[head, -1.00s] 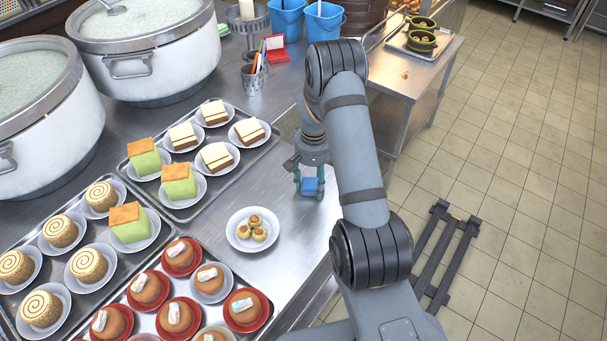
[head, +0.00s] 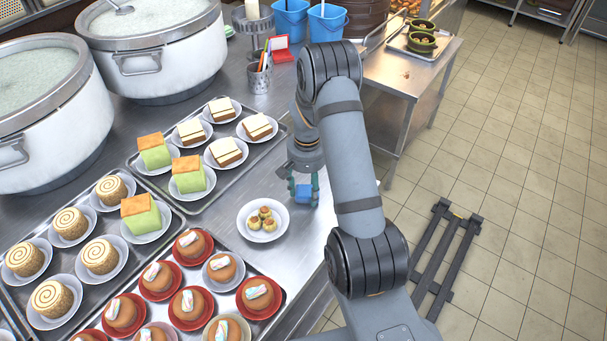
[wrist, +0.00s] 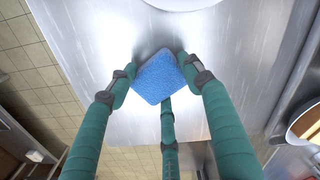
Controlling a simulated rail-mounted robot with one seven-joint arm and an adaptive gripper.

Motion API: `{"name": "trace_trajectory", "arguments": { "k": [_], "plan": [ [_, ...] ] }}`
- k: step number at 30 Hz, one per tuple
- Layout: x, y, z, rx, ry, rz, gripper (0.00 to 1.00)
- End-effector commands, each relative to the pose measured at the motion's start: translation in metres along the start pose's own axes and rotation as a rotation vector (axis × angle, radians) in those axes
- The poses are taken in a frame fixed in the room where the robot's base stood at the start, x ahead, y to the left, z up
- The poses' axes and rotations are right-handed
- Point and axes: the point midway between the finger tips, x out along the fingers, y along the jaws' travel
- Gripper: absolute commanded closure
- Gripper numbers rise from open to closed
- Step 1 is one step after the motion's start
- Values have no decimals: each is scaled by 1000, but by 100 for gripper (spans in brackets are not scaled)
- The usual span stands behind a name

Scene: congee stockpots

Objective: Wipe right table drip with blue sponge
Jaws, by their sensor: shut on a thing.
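My gripper (head: 303,190) is shut on the blue sponge (head: 303,194), low over the steel counter beside the plate of small yellow pastries. In the wrist view the green fingers hold the blue sponge (wrist: 160,76) over bare steel near an edge. I cannot tell whether the sponge touches the steel. The right table (head: 436,68) is a separate steel table at the upper right. A small reddish-brown drip (head: 406,75) lies on its top, well away from my gripper. The drip is not recognisable in the wrist view.
The pastry plate (head: 263,221) stands just left of my gripper. Trays of cakes and two large stockpots (head: 155,50) fill the left. Blue buckets (head: 290,20) stand at the back. A tray with green bowls (head: 421,40) sits on the right table.

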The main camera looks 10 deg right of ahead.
Motion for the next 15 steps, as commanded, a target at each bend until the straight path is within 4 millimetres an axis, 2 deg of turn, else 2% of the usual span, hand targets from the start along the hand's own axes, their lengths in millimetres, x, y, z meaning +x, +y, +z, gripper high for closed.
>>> {"name": "trace_trajectory", "arguments": {
  "k": [1,2,15],
  "plan": [
    [-16,0,-2,0,7,-1,74],
    [-24,0,-2,-1,7,-1,74],
    [-62,0,-1,0,3,-1,74]
  ]
}}
